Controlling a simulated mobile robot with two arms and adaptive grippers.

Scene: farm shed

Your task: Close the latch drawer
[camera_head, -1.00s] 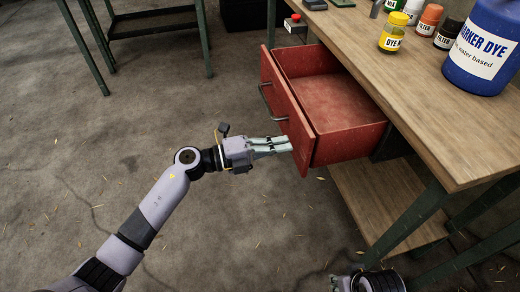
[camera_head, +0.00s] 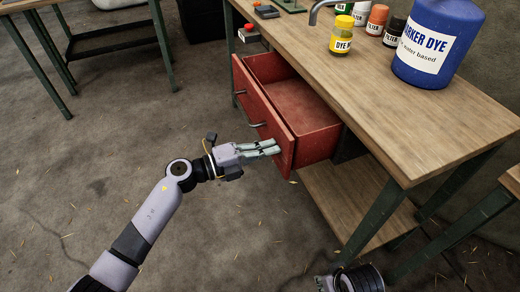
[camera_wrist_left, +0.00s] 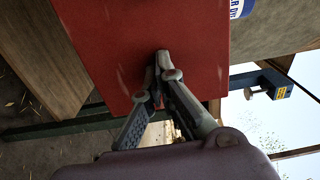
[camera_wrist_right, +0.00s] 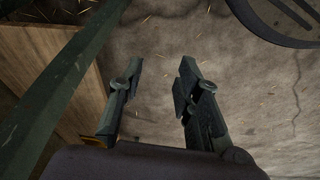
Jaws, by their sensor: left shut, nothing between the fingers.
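The red drawer (camera_head: 318,146) stands partly open under the wooden bench top, empty, with dark handles (camera_head: 256,125) on its front. My left gripper (camera_head: 276,147) is shut and empty, its fingertips at the near end of the drawer's front face, seemingly touching it. In the left wrist view the red front (camera_wrist_left: 145,30) fills the space ahead of the closed fingertips (camera_wrist_left: 162,60). My right gripper (camera_wrist_right: 160,70) is open and empty over the floor; only part of it shows at the bottom of the head view.
The workbench (camera_head: 390,110) carries a yellow dye jar (camera_head: 341,38), a large blue dye container (camera_head: 437,40) and several small bottles. Its green leg (camera_head: 370,225) and lower shelf (camera_head: 350,205) stand right of the drawer.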

